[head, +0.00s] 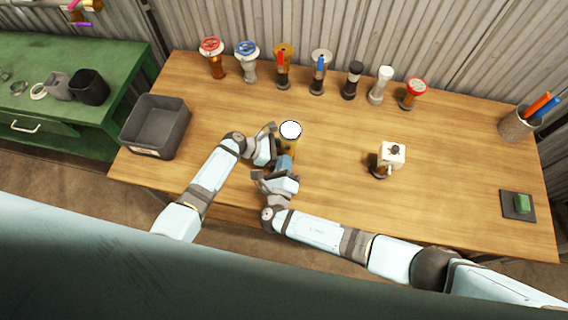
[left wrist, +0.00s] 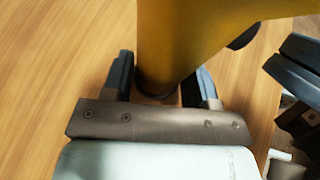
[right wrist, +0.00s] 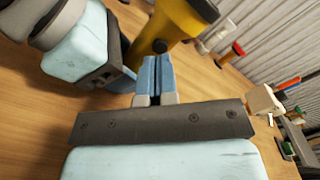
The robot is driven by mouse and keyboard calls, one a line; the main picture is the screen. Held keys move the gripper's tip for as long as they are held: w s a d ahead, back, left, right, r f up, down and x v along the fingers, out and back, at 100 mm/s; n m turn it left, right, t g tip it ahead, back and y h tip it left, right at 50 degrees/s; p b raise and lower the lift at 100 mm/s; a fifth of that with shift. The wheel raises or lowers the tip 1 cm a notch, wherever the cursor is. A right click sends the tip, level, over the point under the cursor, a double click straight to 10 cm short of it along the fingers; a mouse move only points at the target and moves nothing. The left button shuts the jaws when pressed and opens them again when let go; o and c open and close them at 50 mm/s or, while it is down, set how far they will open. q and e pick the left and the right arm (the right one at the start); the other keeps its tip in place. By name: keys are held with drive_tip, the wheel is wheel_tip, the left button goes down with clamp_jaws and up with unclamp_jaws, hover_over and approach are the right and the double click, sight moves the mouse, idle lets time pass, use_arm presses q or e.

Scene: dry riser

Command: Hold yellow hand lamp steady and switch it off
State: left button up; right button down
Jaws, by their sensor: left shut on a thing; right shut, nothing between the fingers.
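The yellow hand lamp (head: 291,144) stands upright on the wooden table, its round top face bright white in the head view. My left gripper (head: 277,147) is shut around the lamp's lower body; the left wrist view shows the yellow body (left wrist: 190,35) between its fingers. My right gripper (head: 285,162) is shut and empty, close to the lamp's near side. In the right wrist view, its fingertips (right wrist: 153,62) point at a small black button (right wrist: 160,46) on the yellow body. Whether they touch it I cannot tell.
Several valves and fittings line the table's back edge, including a red-wheeled one (head: 211,46). A grey bin (head: 157,125) stands at left. The table's middle is mostly clear.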

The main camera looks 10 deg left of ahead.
drive_tip(key=shift+w, duration=1.25)
drive_tip(key=s, duration=0.6)
use_arm(q)
drive_tip(key=o, duration=0.8)
drive_tip(key=v, duration=1.2)
